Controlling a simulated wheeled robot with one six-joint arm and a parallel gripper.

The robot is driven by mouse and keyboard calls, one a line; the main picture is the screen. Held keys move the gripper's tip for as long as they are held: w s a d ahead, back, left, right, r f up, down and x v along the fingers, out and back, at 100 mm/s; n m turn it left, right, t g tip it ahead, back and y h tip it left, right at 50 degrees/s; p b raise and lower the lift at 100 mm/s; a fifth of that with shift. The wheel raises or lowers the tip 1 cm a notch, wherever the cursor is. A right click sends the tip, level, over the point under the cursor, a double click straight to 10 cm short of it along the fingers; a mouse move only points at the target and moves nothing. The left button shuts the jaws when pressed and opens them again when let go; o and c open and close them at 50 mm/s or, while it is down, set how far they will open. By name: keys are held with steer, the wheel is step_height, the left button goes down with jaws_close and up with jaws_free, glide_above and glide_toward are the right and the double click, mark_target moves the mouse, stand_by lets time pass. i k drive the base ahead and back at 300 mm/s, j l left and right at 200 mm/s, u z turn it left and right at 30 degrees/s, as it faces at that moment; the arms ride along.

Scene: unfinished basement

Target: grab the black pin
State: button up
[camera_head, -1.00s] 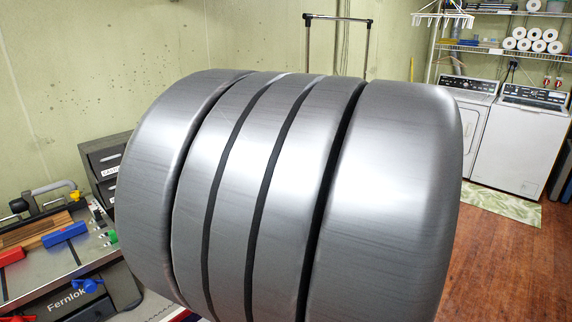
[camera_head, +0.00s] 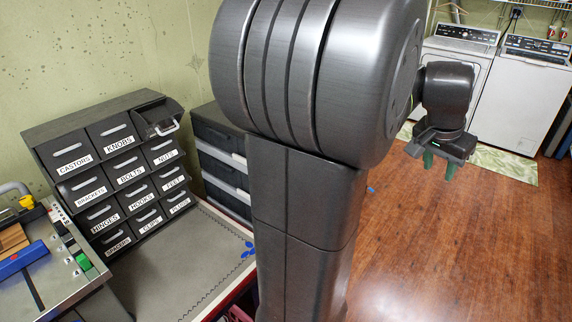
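I cannot make out a black pin for certain. A grey metal board (camera_head: 75,290) at the lower left carries small coloured parts, and some small dark parts on it are too small to tell apart. My gripper (camera_head: 440,167) hangs at the right over the wooden floor, far from the board. Its two green fingertips point down and stand apart, with nothing between them. My large grey arm links fill the middle and hide part of the bench and floor.
A black drawer cabinet (camera_head: 112,170) with labelled drawers stands behind the board, its top right drawer pulled out. Blue pieces (camera_head: 247,250) lie on the grey work mat (camera_head: 180,262). Dark drawers (camera_head: 222,160) stand beside it. White washers (camera_head: 520,95) stand behind my gripper; the wooden floor (camera_head: 440,260) is open.

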mark_target(59, 225)
steer(key=i+j+u, duration=0.1)
steer(key=u, duration=0.25)
steer(key=i+u, duration=0.1)
steer(key=u, duration=0.3)
steer(key=i+u, duration=0.15)
steer(key=u, duration=2.6)
